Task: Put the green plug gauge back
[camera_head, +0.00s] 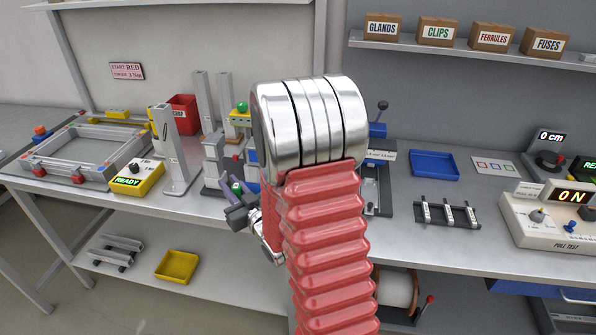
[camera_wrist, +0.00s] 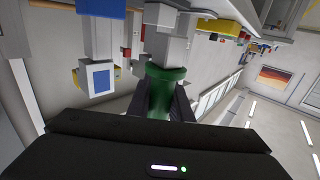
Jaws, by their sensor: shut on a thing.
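The green plug gauge (camera_wrist: 160,92) shows in the wrist view as a green cylinder with a wider collar. It sits between the two dark fingers of my gripper (camera_wrist: 158,108), which is shut on it. A grey block-like shape lies directly beyond it; I cannot tell whether they touch. In the head view my gripper (camera_head: 238,196) is at the bench's front edge, in front of the grey upright fixtures, with a small green bit of the gauge (camera_head: 237,188) at its fingers. My arm hides much of the bench there, and no empty place for the gauge is clear.
Grey upright fixtures (camera_head: 174,150) stand left of my gripper, beside a yellow READY box (camera_head: 137,177). A red bin (camera_head: 184,115) is behind them. A blue tray (camera_head: 435,165) and a dark rack (camera_head: 447,214) lie to the right. The bench front right of my arm has some bare room.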

